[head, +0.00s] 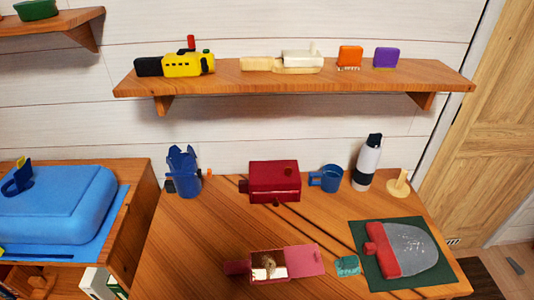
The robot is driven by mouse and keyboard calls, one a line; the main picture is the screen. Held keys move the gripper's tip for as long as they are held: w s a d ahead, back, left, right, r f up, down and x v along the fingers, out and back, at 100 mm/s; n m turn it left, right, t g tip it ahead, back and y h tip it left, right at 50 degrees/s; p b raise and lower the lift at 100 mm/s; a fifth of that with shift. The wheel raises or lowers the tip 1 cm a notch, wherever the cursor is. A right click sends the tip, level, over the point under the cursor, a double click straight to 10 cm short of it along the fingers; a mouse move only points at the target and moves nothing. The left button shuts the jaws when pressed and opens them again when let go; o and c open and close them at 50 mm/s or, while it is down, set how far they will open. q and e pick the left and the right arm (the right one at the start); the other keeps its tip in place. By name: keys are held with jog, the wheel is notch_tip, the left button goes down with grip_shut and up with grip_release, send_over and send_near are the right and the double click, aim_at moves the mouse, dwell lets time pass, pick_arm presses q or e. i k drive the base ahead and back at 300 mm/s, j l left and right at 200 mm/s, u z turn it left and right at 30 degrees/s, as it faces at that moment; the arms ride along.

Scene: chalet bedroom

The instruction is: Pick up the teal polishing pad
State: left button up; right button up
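The teal polishing pad (346,266) lies on the wooden desk (195,230) near the front, in the head view. It is small and flat. It sits between an open red box (270,265) on its left and a dark green mat (376,277) on its right, close to the mat's left edge. Nothing covers the pad. Neither of my grippers shows in the head view.
A red and grey rounded object (412,249) lies on the mat. Behind stand a dark red box (274,182), a blue mug (328,178), a bottle (367,163), a wooden stand (398,185) and a blue holder (184,172). A loaded shelf (225,80) hangs above. The desk's left front is clear.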

aim_at(347, 266)
jog(key=z, duration=0.9)
